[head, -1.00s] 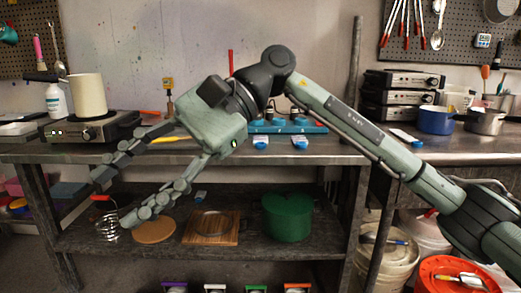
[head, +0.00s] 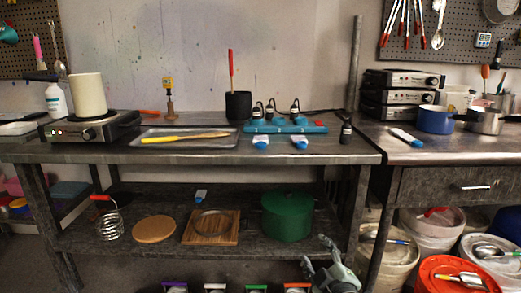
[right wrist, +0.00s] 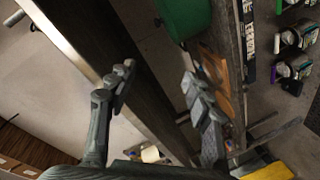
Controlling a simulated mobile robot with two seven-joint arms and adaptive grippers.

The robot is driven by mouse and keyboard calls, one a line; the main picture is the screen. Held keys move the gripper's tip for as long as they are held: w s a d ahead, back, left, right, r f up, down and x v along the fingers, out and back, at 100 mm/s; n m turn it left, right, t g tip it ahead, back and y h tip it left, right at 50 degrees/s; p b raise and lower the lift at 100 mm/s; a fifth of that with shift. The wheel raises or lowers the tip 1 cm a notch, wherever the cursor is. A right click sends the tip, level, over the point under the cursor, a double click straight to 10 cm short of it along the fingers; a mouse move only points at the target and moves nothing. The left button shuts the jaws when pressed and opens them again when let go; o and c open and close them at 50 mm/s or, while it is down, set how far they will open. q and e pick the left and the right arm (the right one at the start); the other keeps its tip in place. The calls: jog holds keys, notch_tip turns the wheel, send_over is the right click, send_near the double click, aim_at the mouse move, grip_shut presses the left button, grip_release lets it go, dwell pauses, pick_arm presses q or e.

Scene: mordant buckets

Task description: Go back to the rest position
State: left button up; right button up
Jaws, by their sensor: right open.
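My right gripper (head: 316,254) shows low in the head view, right of the middle, in front of the bench's lower shelf. Its fingers point up and stand apart, with nothing between them. In the right wrist view, the same open gripper (right wrist: 158,74) has its two fingers spread, with bench parts behind them. My left gripper is in neither view.
A green pot (head: 287,217) stands on the lower shelf. Buckets (head: 388,258) stand at right.

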jog(key=s+d+f+m+g+h, duration=0.1)
jog(key=s+d+f+m+g, duration=0.25)
jog(key=s+f, duration=0.35)
jog(key=s+d+f+m+g+h, duration=0.2)
jog(key=s+d+f, duration=0.2)
jog(key=f, duration=0.5)
jog(key=s+d+f+m+g, duration=0.2)
jog(key=s+f, duration=0.4)
jog(key=s, duration=0.4)
jog(key=s+d+f+m+g, duration=0.2)
jog(key=s+f, duration=0.4)
jog(key=s, duration=0.3)
jog(key=d+g, duration=0.1)
jog(key=g, duration=0.1)
jog(key=shift+s+d+g, duration=0.2)
jog(key=shift+s+g, duration=0.15)
jog(key=shift+s, duration=0.05)
